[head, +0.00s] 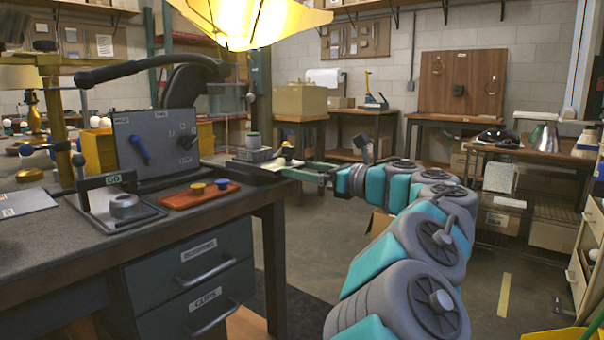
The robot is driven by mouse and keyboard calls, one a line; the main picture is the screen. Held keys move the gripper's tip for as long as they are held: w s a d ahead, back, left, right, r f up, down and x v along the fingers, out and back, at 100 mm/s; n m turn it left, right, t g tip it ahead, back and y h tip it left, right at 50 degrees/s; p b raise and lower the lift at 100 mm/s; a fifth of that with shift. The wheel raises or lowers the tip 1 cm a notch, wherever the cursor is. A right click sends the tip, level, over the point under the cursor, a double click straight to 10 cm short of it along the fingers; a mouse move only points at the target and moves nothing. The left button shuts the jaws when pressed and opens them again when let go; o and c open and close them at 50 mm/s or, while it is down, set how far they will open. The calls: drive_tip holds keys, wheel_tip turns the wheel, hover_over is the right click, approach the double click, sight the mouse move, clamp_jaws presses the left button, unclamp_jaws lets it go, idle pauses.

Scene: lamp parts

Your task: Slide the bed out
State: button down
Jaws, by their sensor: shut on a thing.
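The bed (303,174) is a narrow grey-green slide at the right end of the workbench. It reaches out to the right past the bench edge, level with the bench top. Small parts, including a pale piece (288,151), stand on or just behind it; I cannot tell which. My gripper (327,180) is at the bed's outer right end, shut on it. The jaws are small and dark here, and the exact grip is hard to make out. My teal and grey arm comes in from the lower right.
A lit yellow lamp shade (250,20) hangs above. Open floor (500,270) lies to the right, before a back table (465,118).

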drive_tip(key=shift+s+a, duration=0.15)
drive_tip(key=shift+s, duration=0.05)
unclamp_jaws()
drive_tip(key=shift+s, duration=0.1)
drive_tip(key=shift+s+d, duration=0.15)
drive_tip(key=shift+d, duration=0.3)
drive_tip(key=v, duration=0.7)
drive_tip(key=shift+a, duration=0.1)
